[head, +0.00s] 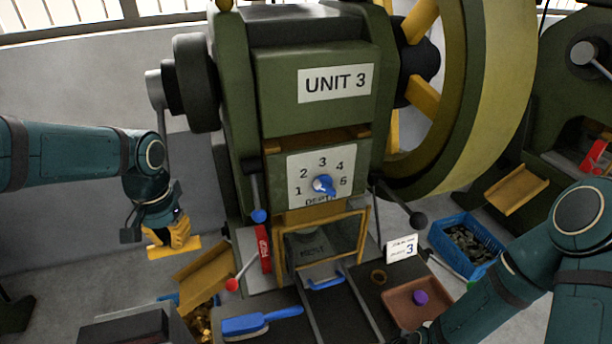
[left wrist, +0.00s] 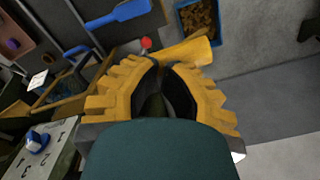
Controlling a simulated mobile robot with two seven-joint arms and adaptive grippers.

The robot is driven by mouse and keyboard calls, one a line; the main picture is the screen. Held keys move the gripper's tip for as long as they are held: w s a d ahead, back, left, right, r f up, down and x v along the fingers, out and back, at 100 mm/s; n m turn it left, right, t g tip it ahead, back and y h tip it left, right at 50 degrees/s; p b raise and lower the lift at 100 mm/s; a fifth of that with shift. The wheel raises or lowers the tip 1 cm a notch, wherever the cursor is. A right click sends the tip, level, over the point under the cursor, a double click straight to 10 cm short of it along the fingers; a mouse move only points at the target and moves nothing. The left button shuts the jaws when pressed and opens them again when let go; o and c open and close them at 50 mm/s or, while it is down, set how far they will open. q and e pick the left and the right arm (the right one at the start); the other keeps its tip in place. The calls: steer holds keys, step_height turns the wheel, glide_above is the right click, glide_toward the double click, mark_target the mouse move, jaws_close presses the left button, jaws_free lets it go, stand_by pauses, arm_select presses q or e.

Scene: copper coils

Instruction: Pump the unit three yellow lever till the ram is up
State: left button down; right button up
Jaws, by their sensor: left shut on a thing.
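My left gripper (head: 174,240) has yellow ridged fingers and is shut on a yellow bar-like lever (head: 155,252), left of the green press marked Unit 3 (head: 315,55). The fingers hide much of the lever. In the left wrist view the left gripper's fingers (left wrist: 155,85) are close together, and what lies between them is dark and hard to make out. The ram is not clearly seen; a yellow-framed guard (head: 364,235) surrounds the press opening. My right arm comes in at the lower right, but its gripper is not visible.
A depth dial (head: 323,185) with a blue pointer is on the press front. A red-knobbed lever (head: 232,284), yellow chute (head: 205,272) and blue brush (head: 262,321) are near the left gripper. A brown tray (head: 400,310) and blue crate (head: 440,240) stand to the right.

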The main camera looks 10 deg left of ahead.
arm_select(q)
step_height(320, 180, up, 6)
steer(key=s+d+p, duration=0.1)
steer(key=s+p, duration=0.1)
steer(key=p, duration=0.2)
steer(key=shift+d+p, duration=0.15)
steer(key=shift+p, duration=0.25)
steer(key=shift+f+b, duration=0.45)
steer(key=shift+f, duration=0.15)
steer(key=shift+f, duration=0.1)
